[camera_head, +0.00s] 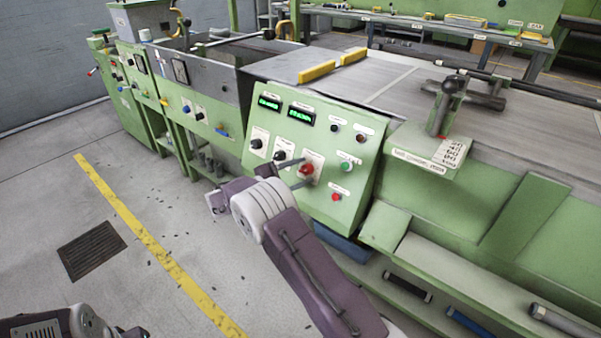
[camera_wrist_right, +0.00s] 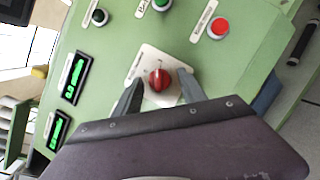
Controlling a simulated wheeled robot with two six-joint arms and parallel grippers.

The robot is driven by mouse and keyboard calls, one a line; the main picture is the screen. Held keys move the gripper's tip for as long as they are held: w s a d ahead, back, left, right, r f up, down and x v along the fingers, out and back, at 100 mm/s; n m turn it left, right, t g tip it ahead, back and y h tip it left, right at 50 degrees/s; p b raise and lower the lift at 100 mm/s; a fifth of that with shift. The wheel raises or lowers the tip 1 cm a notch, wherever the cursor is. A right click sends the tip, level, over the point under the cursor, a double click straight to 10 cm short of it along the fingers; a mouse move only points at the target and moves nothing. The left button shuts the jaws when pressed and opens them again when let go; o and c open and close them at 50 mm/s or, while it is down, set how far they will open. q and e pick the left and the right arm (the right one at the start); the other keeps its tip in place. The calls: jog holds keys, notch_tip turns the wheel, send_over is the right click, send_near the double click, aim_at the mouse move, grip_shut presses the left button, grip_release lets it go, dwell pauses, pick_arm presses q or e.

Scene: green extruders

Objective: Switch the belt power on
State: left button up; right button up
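A red rotary knob (camera_head: 306,169) on a white plate sits on the sloping green control panel (camera_head: 340,125). Its label is too small to read. In the right wrist view the knob (camera_wrist_right: 159,80) lies between the fingertips of my right gripper (camera_wrist_right: 160,77). That gripper is open, with one finger on each side of the knob and a visible gap to it. In the head view my right gripper (camera_head: 298,174) is at the panel front, its fingers pointing at the knob. I cannot tell whether the fingertips touch the plate.
Close to the knob are a green button (camera_head: 346,166), a red button (camera_head: 337,197) and dark knobs (camera_head: 280,155). Two green-digit displays (camera_head: 301,115) sit above. A grey belt table (camera_head: 420,90) lies behind the panel.

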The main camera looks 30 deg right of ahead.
jog(key=s+a+p, duration=0.1)
jog(key=a+p, duration=0.2)
jog(key=a, duration=0.6)
jog(key=shift+r, duration=0.35)
jog(key=shift+s, duration=0.1)
